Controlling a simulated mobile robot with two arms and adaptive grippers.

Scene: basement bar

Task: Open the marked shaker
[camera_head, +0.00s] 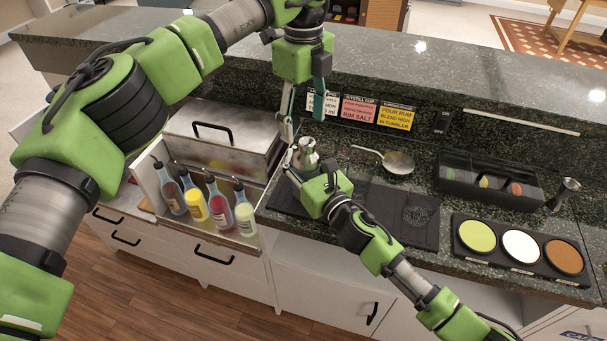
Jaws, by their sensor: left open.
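A silver metal shaker (306,152) stands on the counter over the left end of the dark bar mat. I cannot make out a mark on it, and its lower part is hidden by my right gripper. My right gripper (304,170) reaches in from the lower right, with its fingers around the shaker's lower body. My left gripper (303,118) points down from above, open, with its fingers just over the shaker's top. Nothing shows between the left fingers, which appear apart from the shaker.
An open bottle rack (248,249) with several colored bottles stands left of the counter edge. A strainer (396,161), a black garnish tray (488,188), a jigger (566,190) and a tray of colored rim dishes (466,257) lie to the right. Recipe cards (358,110) line the back wall.

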